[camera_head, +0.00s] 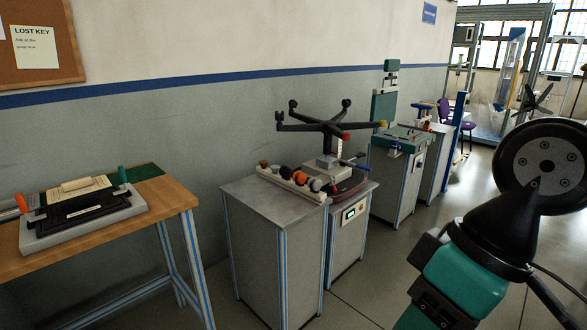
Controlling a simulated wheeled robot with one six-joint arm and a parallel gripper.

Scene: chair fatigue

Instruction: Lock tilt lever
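No part can be clearly told as the tilt lever. An upturned black chair base (325,125) with several spread legs sits on a test stand (347,235). A blue-ended handle (355,164) sticks out to the right under it. My arm shows large at the right, in black and teal, apart from these things. My gripper itself is not in view.
A grey cabinet (270,240) stands before the test stand, with a rack of several knobs (290,182) on top. The wooden bench (175,192) is at the left. A green machine (403,138) stands farther back. Open floor (360,300) lies in front, at the right.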

